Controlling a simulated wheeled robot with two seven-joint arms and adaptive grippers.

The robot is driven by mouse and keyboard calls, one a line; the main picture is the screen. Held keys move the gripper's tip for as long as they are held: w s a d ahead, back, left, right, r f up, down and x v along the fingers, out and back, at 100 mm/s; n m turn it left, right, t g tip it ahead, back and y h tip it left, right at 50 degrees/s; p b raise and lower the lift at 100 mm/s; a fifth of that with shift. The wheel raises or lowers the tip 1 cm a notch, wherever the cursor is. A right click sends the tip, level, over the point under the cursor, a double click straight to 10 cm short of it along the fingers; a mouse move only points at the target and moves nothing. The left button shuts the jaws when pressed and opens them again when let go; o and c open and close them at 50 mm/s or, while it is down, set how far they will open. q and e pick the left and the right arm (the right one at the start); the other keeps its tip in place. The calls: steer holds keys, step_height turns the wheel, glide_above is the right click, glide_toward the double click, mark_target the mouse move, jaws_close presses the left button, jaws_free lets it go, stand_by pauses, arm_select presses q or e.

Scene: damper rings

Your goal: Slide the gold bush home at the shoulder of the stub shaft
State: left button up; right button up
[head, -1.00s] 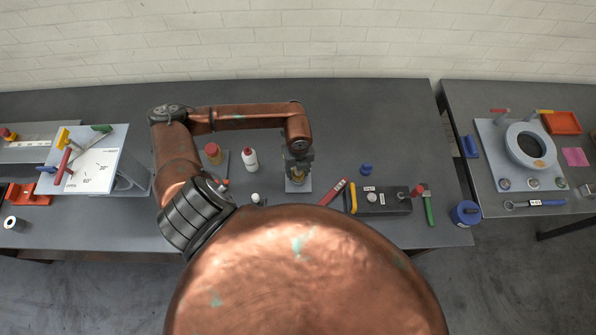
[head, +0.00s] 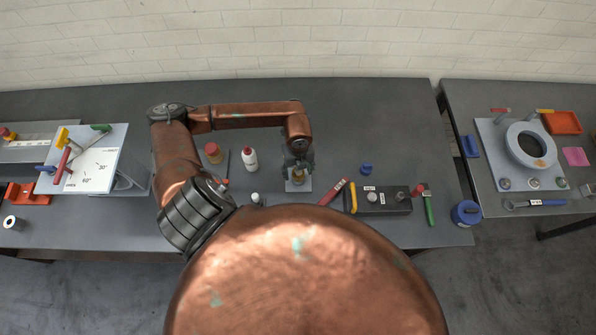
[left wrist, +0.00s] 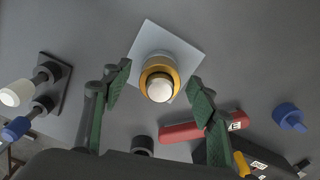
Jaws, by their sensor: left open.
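The gold bush (left wrist: 153,68) is a ring around the stub shaft (left wrist: 160,88), whose rounded pale end points toward the camera in the left wrist view. The shaft stands on a light grey square plate (left wrist: 180,45). A paler collar shows behind the bush; I cannot tell whether they touch. My left gripper (left wrist: 159,84) is open, its green pads on either side of the shaft and apart from the bush. In the head view my left gripper (head: 298,172) is above the plate (head: 306,186) and partly hides the shaft. My right gripper is not in view.
A red bar (head: 333,191) and a dark block (head: 381,200) with a yellow handle lie to the right. A blue knobbed part (head: 366,169) is behind them. The table behind is clear.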

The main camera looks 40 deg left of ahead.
arm_select(q)
step_height(320, 180, up, 11)
steer(key=shift+r, duration=0.15)
stand_by(0.9)
